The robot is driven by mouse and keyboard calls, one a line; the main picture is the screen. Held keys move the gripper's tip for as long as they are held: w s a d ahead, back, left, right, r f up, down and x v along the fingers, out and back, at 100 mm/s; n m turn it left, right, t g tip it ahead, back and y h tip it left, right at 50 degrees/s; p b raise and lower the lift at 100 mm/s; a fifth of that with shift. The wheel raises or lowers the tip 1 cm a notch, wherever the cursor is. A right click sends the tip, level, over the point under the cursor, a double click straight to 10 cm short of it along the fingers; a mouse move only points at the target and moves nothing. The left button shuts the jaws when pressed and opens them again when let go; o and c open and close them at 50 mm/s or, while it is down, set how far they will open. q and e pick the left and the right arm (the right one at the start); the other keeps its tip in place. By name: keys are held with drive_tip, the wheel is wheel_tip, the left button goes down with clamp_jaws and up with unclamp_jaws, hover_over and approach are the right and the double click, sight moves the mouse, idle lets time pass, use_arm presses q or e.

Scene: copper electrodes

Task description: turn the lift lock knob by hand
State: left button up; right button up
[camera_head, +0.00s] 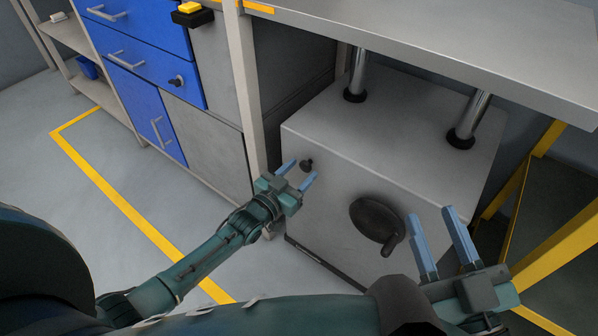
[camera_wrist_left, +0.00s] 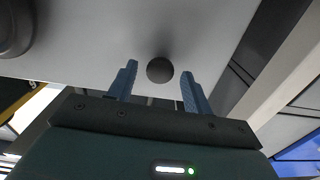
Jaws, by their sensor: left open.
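The lift lock knob (camera_head: 306,165) is a small dark round knob on the front of a grey box (camera_head: 335,205) under the table. It also shows in the left wrist view (camera_wrist_left: 160,70), just beyond and between the fingertips. My left gripper (camera_head: 301,171) is open, with its two blue fingers pointing at the knob, one to each side in the picture. Whether the fingers touch it I cannot tell. My right gripper (camera_head: 436,222) is open and empty in front of the box at the right, its blue fingers pointing up.
A large black handwheel with a crank handle (camera_head: 377,220) sits on the box front, between my grippers. Two chrome posts (camera_head: 471,118) rise from the box to the grey tabletop (camera_head: 450,40). A table leg (camera_head: 244,90) stands close left. Yellow framing (camera_head: 560,245) is at right.

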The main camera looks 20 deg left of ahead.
use_arm(q)
drive_tip(key=p+v, duration=0.3)
drive_tip(key=v, duration=0.3)
use_arm(e)
wheel_tip(320, 180, up, 3)
drive_tip(key=shift+r, duration=0.15)
use_arm(q)
drive_tip(key=p+v, duration=0.2)
drive_tip(key=v, duration=1.1)
drive_tip(key=shift+p, duration=0.4)
use_arm(e)
drive_tip(key=s+d+f+m+g+h, duration=0.1)
drive_tip(key=d+f+g+h, duration=0.2)
drive_tip(key=f, duration=0.8)
drive_tip(key=shift+d+g+h, duration=0.15)
drive_tip(key=shift+g+h, duration=0.65)
drive_tip(key=shift+g, duration=0.3)
use_arm(q)
drive_tip(key=shift+r, duration=0.1)
use_arm(e)
drive_tip(key=shift+f, duration=0.1)
